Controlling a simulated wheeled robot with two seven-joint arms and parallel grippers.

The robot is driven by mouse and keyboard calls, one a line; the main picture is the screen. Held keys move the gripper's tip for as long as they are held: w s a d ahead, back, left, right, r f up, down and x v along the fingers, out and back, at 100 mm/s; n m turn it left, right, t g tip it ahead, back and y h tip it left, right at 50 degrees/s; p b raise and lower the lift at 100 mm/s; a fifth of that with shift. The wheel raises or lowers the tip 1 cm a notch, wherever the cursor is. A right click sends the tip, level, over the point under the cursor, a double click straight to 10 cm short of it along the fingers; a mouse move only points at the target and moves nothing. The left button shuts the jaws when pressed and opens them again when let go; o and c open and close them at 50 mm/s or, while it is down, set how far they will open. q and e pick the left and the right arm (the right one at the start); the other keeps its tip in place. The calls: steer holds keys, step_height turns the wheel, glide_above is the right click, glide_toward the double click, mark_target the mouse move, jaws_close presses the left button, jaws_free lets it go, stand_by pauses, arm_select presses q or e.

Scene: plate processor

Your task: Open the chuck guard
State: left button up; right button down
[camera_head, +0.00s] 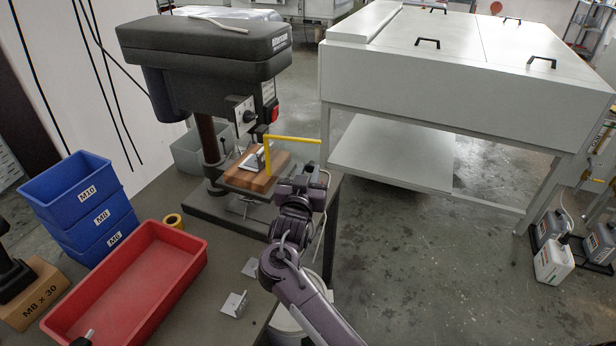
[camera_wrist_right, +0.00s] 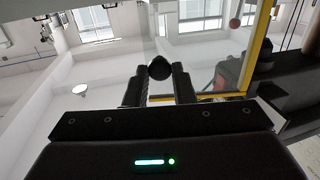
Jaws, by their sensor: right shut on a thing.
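The chuck guard (camera_head: 292,139) is a clear pane in a yellow frame, below the head of the black drill press (camera_head: 205,45). In the head view its upper bar reaches right from near the chuck, above my right gripper (camera_head: 312,170). In the right wrist view the guard's yellow frame (camera_wrist_right: 257,50) runs along the right side of the pane and across behind the fingers. My right gripper (camera_wrist_right: 160,88) is shut on a round black knob (camera_wrist_right: 160,67) at the guard. The chuck itself is mostly hidden.
A wooden block (camera_head: 252,180) with a metal part lies on the drill's table. Blue bins (camera_head: 78,200), a red tray (camera_head: 185,245) and metal brackets (camera_head: 234,304) are on the bench. A large white machine (camera_head: 440,85) stands right; the floor between is clear.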

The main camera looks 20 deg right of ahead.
steer(key=shift+r, duration=0.1)
stand_by(0.3)
steer(key=c, duration=1.3)
jaws_free()
steer(key=shift+o, duration=0.3)
